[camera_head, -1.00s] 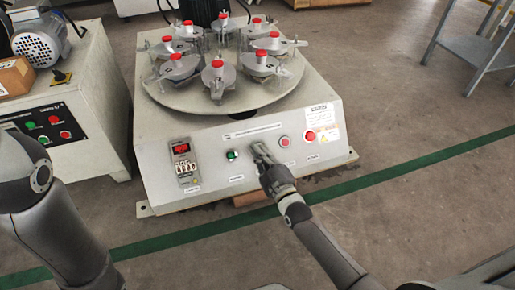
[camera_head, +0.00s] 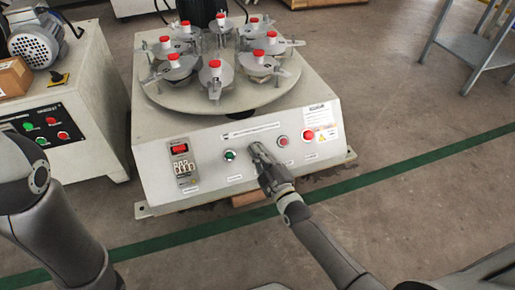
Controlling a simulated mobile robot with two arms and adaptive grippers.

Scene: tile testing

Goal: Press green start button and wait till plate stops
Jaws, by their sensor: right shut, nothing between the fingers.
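The tile testing machine (camera_head: 211,168) stands in the middle of the view, its sloped front panel facing me. The green start button (camera_head: 229,155) is on that panel, left of my right gripper. My right gripper (camera_head: 257,149) is shut and empty, in front of the panel between the green button and a red button (camera_head: 283,141). I cannot tell whether its tips touch the panel. The round plate (camera_head: 203,105) on top carries several metal holders with red knobs (camera_head: 214,64). Only my left arm shows at the left; its gripper is out of view.
A red switch with a counter (camera_head: 181,150) sits at the panel's left, and a larger red button (camera_head: 309,135) at its right. Another machine with a motor (camera_head: 36,37) and button panel stands at the left. A metal table (camera_head: 478,45) stands at the right. The floor in front is clear.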

